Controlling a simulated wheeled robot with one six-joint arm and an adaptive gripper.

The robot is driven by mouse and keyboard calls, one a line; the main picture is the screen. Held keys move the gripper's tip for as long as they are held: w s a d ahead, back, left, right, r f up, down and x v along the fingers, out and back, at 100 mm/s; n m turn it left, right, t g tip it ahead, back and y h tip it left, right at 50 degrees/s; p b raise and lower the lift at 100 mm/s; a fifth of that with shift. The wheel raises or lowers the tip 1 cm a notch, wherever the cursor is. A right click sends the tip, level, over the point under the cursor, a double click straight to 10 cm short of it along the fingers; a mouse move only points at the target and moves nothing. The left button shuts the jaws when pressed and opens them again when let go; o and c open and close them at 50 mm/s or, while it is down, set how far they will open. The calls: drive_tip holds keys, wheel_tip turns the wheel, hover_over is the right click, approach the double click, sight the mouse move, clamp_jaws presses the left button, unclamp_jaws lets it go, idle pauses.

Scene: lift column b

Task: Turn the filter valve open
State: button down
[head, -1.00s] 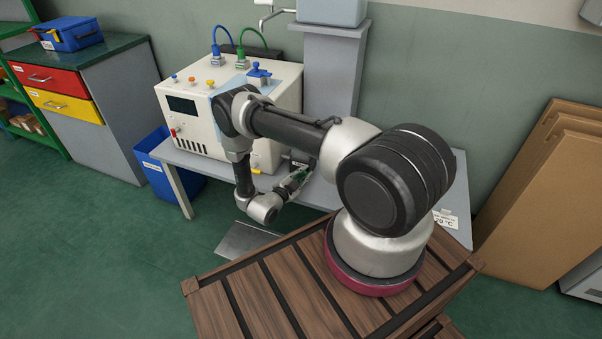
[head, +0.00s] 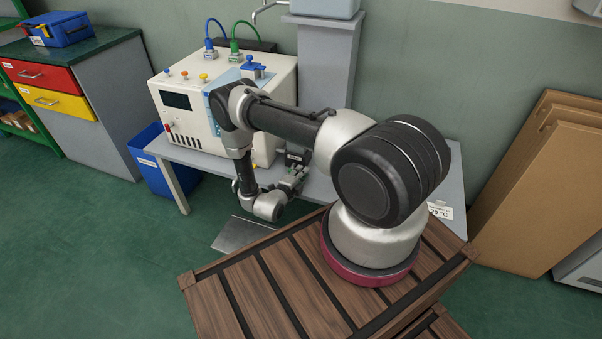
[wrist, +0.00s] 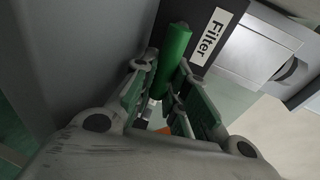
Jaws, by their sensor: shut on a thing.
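The filter valve's green handle (wrist: 176,52) shows in the wrist view as a green bar beside a dark block (wrist: 202,20) with a white "Filter" label (wrist: 210,37). My gripper (wrist: 166,76) has its two green-padded fingers on either side of the handle's near part and is shut on it. In the head view my gripper (head: 298,174) is low at the front of the grey bench, beside the dark labelled block (head: 293,156). The handle is hard to make out there, and the valve's pivot is hidden. I cannot tell the valve's exact angle.
A cream machine (head: 222,105) with coloured knobs and hoses stands on the grey bench (head: 183,152). A blue bin (head: 150,165) stands at the bench's left. Brown boards (head: 535,190) lean at the right. Green floor (head: 90,260) is open at the front left.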

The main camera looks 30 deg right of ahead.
drive_tip(key=shift+s+f, duration=0.1)
drive_tip(key=shift+f, duration=0.05)
idle(0.4)
drive_tip(key=c, duration=1.4)
unclamp_jaws()
